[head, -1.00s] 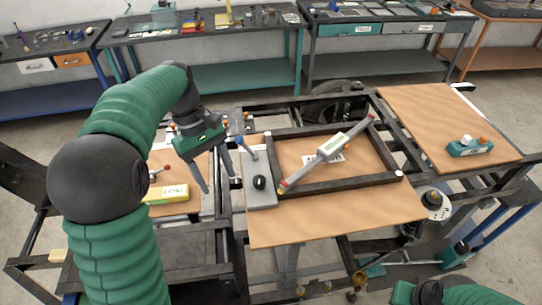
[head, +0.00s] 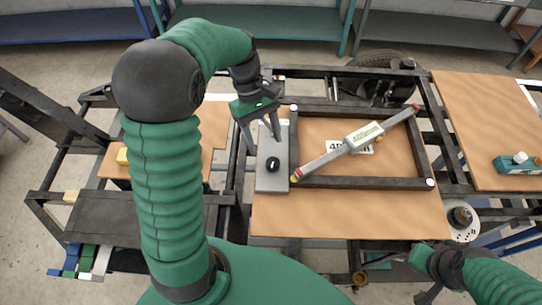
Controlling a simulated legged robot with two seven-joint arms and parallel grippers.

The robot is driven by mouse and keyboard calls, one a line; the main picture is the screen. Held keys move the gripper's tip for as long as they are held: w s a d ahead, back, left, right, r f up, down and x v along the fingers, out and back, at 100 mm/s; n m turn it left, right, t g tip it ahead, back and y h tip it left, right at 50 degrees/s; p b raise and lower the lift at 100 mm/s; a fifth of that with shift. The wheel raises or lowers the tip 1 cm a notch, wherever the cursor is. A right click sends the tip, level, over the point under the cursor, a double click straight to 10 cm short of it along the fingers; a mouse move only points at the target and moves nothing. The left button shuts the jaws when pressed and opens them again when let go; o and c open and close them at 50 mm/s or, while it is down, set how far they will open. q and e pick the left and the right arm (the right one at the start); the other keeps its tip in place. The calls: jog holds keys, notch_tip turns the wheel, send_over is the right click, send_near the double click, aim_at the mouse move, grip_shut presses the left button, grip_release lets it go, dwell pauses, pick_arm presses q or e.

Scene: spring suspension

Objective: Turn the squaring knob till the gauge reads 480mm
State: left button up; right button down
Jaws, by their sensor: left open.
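A black knob (head: 272,164) sits on a grey plate (head: 268,183) at the left side of a dark rectangular frame (head: 362,183). A grey gauge bar with a small display (head: 363,134) lies diagonally across the frame; its reading is too small to make out. A white printed label (head: 335,146) under it is partly covered by the bar. My left gripper (head: 262,146) is open and empty, its fingers pointing down over the top of the grey plate, just above the knob in the picture. My right gripper is at the bottom right, its fingers hard to make out.
A black knob on a white dial (head: 462,217) stands right of the wooden board (head: 340,216). A teal block (head: 518,163) lies on the right-hand board. Benches line the back.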

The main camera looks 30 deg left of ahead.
aim_at(272, 161)
pick_arm(q)
jog(key=f, duration=0.2)
jog(key=d+f, duration=0.1)
jog(key=f, duration=0.1)
jog(key=shift+w+f, duration=0.2)
jog(key=shift+s+d+f+p, duration=0.2)
jog(key=shift+d+f, duration=0.15)
jog(key=shift+f, duration=0.15)
jog(key=shift+s+d+f+p, duration=0.1)
jog(key=shift+d+f+p, duration=0.1)
jog(key=shift+d+f, duration=0.25)
jog(key=shift+s+d+f, duration=0.15)
jog(key=shift+s+d, duration=0.25)
jog(key=shift+w+a, duration=0.1)
jog(key=shift+w, duration=0.1)
jog(key=shift+c, duration=1.4)
jog(key=shift+w+a+f, duration=0.1)
jog(key=shift+a+f, duration=0.05)
jog(key=shift+a, duration=0.15)
jog(key=c, duration=0.5)
jog(key=shift+a, duration=0.1)
jog(key=shift+c, duration=1.2)
grip_shut()
pick_arm(e)
jog(key=shift+w+d+r, duration=0.1)
jog(key=shift+w+r, duration=0.25)
jog(key=shift+r, duration=0.05)
jog(key=shift+r, duration=0.15)
